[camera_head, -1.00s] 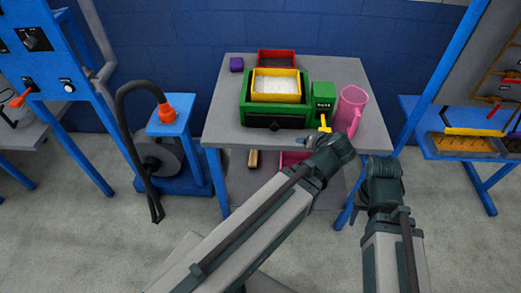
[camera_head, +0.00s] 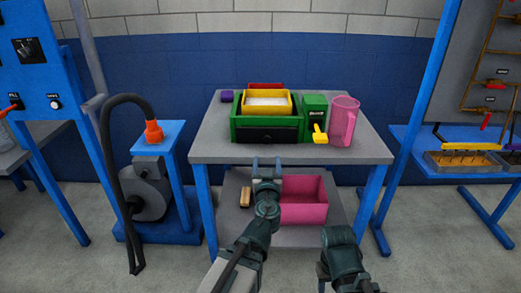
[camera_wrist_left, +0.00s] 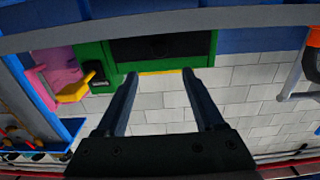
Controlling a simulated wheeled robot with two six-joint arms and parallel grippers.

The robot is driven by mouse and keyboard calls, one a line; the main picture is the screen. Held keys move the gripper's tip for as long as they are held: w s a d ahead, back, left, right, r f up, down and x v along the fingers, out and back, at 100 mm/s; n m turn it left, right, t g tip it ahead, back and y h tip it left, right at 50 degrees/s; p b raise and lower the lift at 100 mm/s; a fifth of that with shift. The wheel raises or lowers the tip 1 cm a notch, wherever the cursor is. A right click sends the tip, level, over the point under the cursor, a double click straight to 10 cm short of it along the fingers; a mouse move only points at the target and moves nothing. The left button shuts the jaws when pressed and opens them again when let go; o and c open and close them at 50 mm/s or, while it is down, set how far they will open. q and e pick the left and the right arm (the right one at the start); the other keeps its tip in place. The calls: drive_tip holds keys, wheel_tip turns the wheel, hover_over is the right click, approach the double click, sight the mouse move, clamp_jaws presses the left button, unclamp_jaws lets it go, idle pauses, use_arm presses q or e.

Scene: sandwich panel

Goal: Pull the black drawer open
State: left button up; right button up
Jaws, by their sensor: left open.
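The black drawer (camera_head: 267,135) is a dark front panel with a small knob, set low in the green box (camera_head: 237,122) on the grey table (camera_head: 213,150). It looks shut. My left gripper (camera_head: 267,161) is open and empty in front of the table's front edge, below the drawer in the head view. In the left wrist view the drawer (camera_wrist_left: 160,47) appears upside down beyond the two spread fingers (camera_wrist_left: 160,75), apart from them. My right gripper cannot be made out; only my right arm shows.
A yellow bin (camera_head: 267,111) of white material sits on the green box. A yellow lever (camera_head: 319,134) and pink jug (camera_head: 343,122) stand right of the drawer. The lower shelf holds a pink bin (camera_head: 303,212) and wooden-handled item (camera_head: 245,197).

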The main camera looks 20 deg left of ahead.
sight(267, 140)
use_arm(q)
drive_tip(key=shift+w, duration=0.1)
drive_tip(key=x, duration=1.3)
drive_tip(key=shift+w+a, duration=0.1)
drive_tip(key=shift+w, duration=0.25)
drive_tip(key=shift+c, duration=0.2)
clamp_jaws()
drive_tip(key=shift+s, duration=0.1)
idle(0.6)
